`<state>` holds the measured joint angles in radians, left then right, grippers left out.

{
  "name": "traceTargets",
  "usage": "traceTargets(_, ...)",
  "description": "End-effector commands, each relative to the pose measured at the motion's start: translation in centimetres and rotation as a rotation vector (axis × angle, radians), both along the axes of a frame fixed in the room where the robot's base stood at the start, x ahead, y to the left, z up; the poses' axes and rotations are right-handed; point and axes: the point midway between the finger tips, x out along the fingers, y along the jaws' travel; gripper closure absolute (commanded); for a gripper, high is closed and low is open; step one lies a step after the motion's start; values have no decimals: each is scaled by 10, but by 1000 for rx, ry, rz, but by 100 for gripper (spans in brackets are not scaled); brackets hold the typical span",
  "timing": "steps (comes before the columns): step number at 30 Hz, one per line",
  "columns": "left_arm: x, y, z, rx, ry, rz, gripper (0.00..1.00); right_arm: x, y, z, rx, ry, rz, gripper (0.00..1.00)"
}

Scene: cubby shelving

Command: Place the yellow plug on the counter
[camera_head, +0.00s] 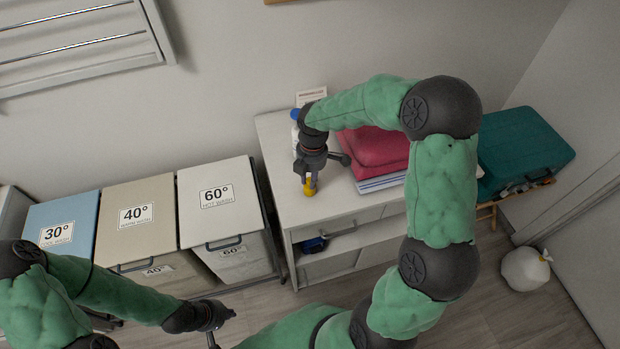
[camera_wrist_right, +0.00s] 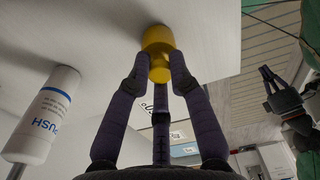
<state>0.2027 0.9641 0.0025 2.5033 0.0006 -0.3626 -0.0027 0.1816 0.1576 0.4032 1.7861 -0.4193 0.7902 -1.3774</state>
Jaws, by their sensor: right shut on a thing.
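The yellow plug (camera_head: 309,188) is in the fingers of my right gripper (camera_head: 311,179), over the left part of the white counter (camera_head: 345,203). In the right wrist view the fingers of my right gripper (camera_wrist_right: 160,75) close around the narrow end of the yellow plug (camera_wrist_right: 157,40). The plug's wide end is at the pale counter surface; I cannot tell whether it touches. My left gripper (camera_head: 218,325) is low at the bottom of the head view, away from the counter, with its fingers spread and empty.
Red folded cloths (camera_head: 378,150) lie on the counter right of my right gripper. A white bottle (camera_wrist_right: 46,115) stands near the plug. Laundry hampers (camera_head: 218,205) stand left of the counter. A teal case (camera_head: 525,148) is at the right. The counter's front left is clear.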

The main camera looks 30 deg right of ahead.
Motion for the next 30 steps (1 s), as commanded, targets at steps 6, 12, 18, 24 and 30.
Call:
traceTargets(6,0,0,0,0,0,0,100,0,0,0,0,-1,0,100)
traceTargets(12,0,0,0,0,0,0,100,0,0,-1,0,-2,0,55)
traceTargets(18,0,0,0,0,0,0,100,0,0,-1,0,-2,0,55)
traceTargets(24,0,0,3,0,0,0,100,1,-1,6,-1,-3,0,55)
traceTargets(30,0,0,13,0,0,0,100,2,-2,39,-1,-6,0,55)
